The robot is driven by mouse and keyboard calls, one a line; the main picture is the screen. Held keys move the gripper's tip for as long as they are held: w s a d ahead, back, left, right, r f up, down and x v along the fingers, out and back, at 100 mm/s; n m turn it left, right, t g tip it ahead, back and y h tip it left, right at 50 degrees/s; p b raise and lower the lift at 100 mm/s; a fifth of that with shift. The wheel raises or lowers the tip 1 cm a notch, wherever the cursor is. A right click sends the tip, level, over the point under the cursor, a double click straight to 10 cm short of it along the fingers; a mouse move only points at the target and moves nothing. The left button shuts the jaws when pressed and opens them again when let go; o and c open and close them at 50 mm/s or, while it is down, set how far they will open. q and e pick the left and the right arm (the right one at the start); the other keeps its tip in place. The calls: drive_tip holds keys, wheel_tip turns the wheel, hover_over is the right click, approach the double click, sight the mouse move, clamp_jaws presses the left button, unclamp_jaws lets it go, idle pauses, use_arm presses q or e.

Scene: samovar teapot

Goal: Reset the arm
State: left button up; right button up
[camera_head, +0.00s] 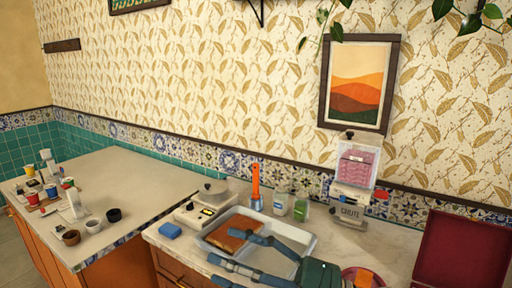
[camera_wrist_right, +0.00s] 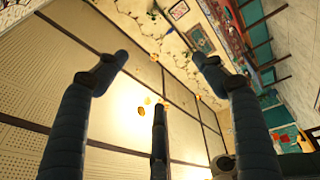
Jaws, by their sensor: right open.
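My right gripper (camera_head: 228,250) reaches in from the lower right of the head view, over the front of the counter. Its blue-grey fingers are spread apart and appear empty, beside a brown book-like block in a white tray (camera_head: 213,245). In the right wrist view, the same open gripper (camera_wrist_right: 160,75) shows its fingers wide apart with nothing between them. That view looks towards a ceiling with light panels. My left gripper is not in view. I cannot make out a samovar.
A kitchen scale (camera_head: 208,203), a blue sponge (camera_head: 170,230), an orange upright tool (camera_head: 256,187), two jars and a dispenser marked CHUTE (camera_head: 352,190) stand on the counter. An open maroon case (camera_head: 462,250) is at right. Cups stand on the left counter (camera_head: 140,185).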

drive_tip(key=w+d+r+m+t+h, duration=0.1)
drive_tip(key=w+d+m+t+h, duration=0.3)
drive_tip(key=d+m+t, duration=0.3)
drive_tip(key=w+d+r+m+t+h, duration=0.25)
drive_tip(key=d+m+t+h, duration=0.2)
drive_tip(key=m+t, duration=0.35)
drive_tip(key=s+d+f+m+g+h, duration=0.1)
drive_tip(key=d+f+m+g+h, duration=0.2)
drive_tip(key=d+f+m+h, duration=0.55)
drive_tip(key=d+f+m+g+h, duration=0.25)
drive_tip(key=d+f+m, duration=0.2)
drive_tip(key=f, duration=0.75)
drive_tip(key=s+f+g, duration=1.2)
drive_tip(key=s+f, duration=0.9)
drive_tip(key=s, duration=0.4)
wheel_tip(320, 180, down, 26)
drive_tip(key=s, duration=0.3)
drive_tip(key=s+d+f+g, duration=0.1)
drive_tip(key=s+f, duration=0.7)
drive_tip(key=s+d+f+g, duration=0.1)
drive_tip(key=s+d+f, duration=0.1)
drive_tip(key=s+f, duration=0.5)
drive_tip(key=shift+s+d+f, duration=0.3)
drive_tip(key=shift+s+f, duration=0.1)
drive_tip(key=shift+s, duration=0.3)
